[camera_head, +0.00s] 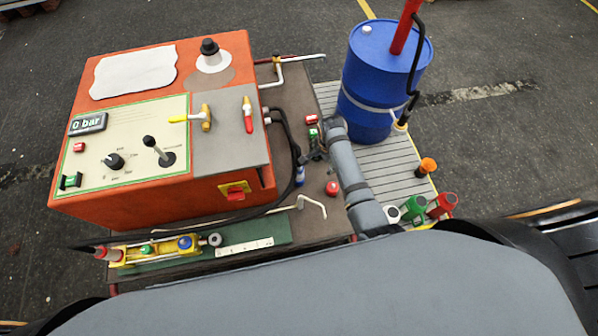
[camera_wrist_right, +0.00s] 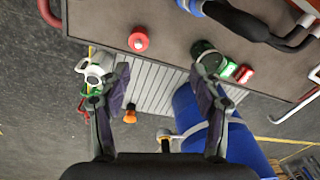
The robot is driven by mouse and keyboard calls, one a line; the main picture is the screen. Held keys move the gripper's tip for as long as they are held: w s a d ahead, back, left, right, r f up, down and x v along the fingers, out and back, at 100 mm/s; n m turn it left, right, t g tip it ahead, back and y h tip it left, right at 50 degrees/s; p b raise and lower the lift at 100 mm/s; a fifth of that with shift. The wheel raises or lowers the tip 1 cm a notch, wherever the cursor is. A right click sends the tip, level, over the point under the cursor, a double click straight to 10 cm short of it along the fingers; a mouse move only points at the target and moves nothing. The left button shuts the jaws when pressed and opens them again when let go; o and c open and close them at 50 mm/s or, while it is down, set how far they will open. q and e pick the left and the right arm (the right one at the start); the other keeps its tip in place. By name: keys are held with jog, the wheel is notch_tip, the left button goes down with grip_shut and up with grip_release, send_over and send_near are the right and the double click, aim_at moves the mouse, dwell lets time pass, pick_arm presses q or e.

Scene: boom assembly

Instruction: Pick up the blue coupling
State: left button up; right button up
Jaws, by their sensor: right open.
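The blue coupling (camera_head: 299,176) sits at the end of a black hose beside the right side of the orange cabinet. It also shows at the top edge of the right wrist view (camera_wrist_right: 191,7), partly cut off. My right gripper (camera_wrist_right: 161,84) is open, with nothing between its fingers. In the head view my right arm reaches over the brown bench top, its gripper small and dark (camera_head: 317,153) just right of the blue coupling and apart from it. My left gripper is not in view.
The orange cabinet (camera_head: 150,196) stands left of the coupling. A red knob (camera_head: 332,188) and red and green fittings (camera_head: 312,119) sit on the bench. A blue drum (camera_head: 372,90) and coloured bottles (camera_head: 440,206) stand on a slatted platform (camera_head: 385,160) to the right.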

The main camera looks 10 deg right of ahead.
aim_at(299, 165)
jog(key=w+a+f+m+g, duration=0.1)
jog(key=w+a+m, duration=0.5)
jog(key=a, duration=0.2)
jog(key=f+b, duration=0.4)
jog(key=b, duration=0.1)
jog(key=f+b, duration=0.2)
jog(key=f, duration=0.1)
jog(key=shift+s+d+f+b, duration=0.1)
jog(key=shift+s+d+b, duration=0.1)
jog(key=shift+s+b, duration=0.1)
jog(key=shift+w, duration=0.1)
notch_tip(299, 165, down, 5)
jog(key=b, duration=0.6)
jog(key=shift+w+f, duration=0.15)
jog(key=shift+d+r, duration=0.1)
jog(key=shift+r, duration=0.15)
grip_shut()
